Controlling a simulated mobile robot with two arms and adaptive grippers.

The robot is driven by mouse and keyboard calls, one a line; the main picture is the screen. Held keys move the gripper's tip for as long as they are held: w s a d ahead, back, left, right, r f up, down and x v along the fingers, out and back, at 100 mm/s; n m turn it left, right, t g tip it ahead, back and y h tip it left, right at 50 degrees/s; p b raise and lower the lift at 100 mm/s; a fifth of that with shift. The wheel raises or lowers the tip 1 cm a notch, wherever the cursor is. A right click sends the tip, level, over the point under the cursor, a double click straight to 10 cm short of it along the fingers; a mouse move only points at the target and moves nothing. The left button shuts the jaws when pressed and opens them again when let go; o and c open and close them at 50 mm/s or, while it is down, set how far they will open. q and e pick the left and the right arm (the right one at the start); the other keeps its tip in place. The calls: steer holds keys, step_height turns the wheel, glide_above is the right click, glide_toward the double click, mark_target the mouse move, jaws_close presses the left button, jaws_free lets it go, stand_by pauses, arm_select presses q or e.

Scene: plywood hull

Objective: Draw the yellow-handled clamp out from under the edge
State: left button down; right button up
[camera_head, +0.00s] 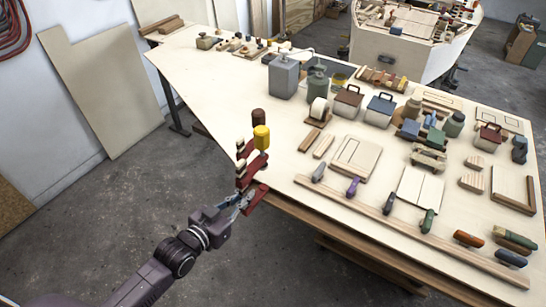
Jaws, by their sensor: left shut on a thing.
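The yellow-handled clamp stands at the left front edge of the pale plywood table (226,91). Its yellow handle (261,138) points up, with dark red jaw parts (250,176) below it. A brown handle (258,116) shows just behind the yellow one, and small pale wood blocks sit beside the jaws. My left gripper (243,201) comes in from the lower left and is shut on the low red part of the clamp, outside the table edge. The fingertips are small and partly hidden by the red part. My right gripper is out of view.
A long wooden strip (410,231) runs along the table's front edge, with several small coloured-handled tools behind it. Grey canister (284,77), bottles and boxes stand further back. The tabletop's left part is mostly clear. Open concrete floor lies below my left arm.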

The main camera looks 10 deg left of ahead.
mark_target(237, 167)
arm_select(q)
step_height(237, 167, up, 6)
steer(key=p, duration=0.4)
steer(key=shift+f, duration=0.15)
steer(key=shift+w+r, duration=0.1)
steer(key=shift+r, duration=3.8)
